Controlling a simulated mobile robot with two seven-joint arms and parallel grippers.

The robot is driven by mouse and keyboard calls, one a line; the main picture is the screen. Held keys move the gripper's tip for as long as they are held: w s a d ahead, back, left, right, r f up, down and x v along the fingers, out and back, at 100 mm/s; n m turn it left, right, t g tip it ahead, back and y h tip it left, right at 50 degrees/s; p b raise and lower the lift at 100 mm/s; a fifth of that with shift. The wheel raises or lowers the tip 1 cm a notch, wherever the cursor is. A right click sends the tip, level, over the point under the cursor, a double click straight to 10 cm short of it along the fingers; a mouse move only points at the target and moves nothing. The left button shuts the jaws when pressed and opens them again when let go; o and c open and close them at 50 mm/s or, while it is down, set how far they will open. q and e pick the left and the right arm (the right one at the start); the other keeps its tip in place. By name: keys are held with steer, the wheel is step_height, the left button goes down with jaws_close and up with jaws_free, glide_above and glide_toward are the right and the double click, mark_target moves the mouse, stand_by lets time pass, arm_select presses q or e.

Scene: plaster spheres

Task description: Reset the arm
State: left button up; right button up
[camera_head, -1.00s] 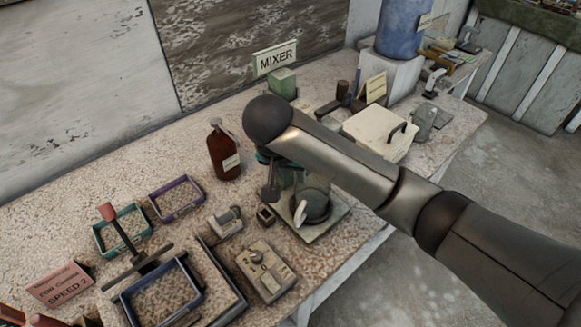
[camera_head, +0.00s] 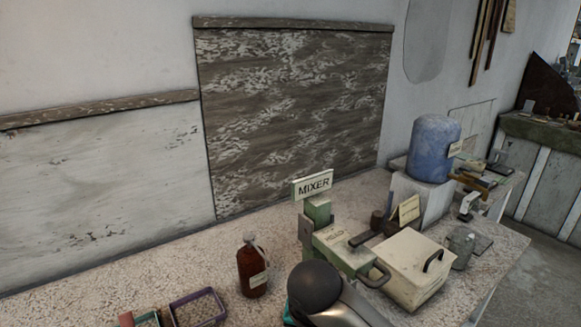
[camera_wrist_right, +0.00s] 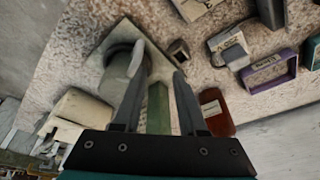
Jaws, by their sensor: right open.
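My right arm (camera_head: 322,292) shows at the bottom of the head view as a dark round joint and a metal link. Its gripper is hidden there. In the right wrist view my right gripper (camera_wrist_right: 153,88) is open, with two dark fingers apart and nothing held between them. Beyond the fingers are the green mixer (camera_wrist_right: 158,108) and a grey round vessel (camera_wrist_right: 120,68) on a square plate. I cannot tell how far the fingertips are from them. My left gripper is not in view.
The mixer (camera_head: 335,240) stands on the speckled bench (camera_head: 120,278). Around it are a brown bottle (camera_head: 252,268), a cream lidded box (camera_head: 410,268), a metal mug (camera_head: 461,240) and a blue water container (camera_head: 432,148). A purple tray (camera_head: 198,308) lies at the lower left.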

steer(key=s+d+f+n, duration=0.25)
steer(key=s+d, duration=0.35)
steer(key=s, duration=0.4)
steer(key=s+d+f+n, duration=0.2)
steer(key=s+d+f, duration=0.2)
steer(key=s+d, duration=0.45)
step_height(320, 180, down, 22)
steer(key=s+a+g+b, duration=0.1)
steer(key=s+a+b, duration=0.1)
steer(key=s+b, duration=0.1)
steer(key=s+d+f+g+b, duration=0.1)
steer(key=s+d+f+b, duration=0.1)
steer(key=s+f, duration=1.3)
step_height(320, 180, down, 3)
steer(key=shift+d+f, duration=0.15)
steer(key=shift+d, duration=0.1)
steer(key=shift+s, duration=0.1)
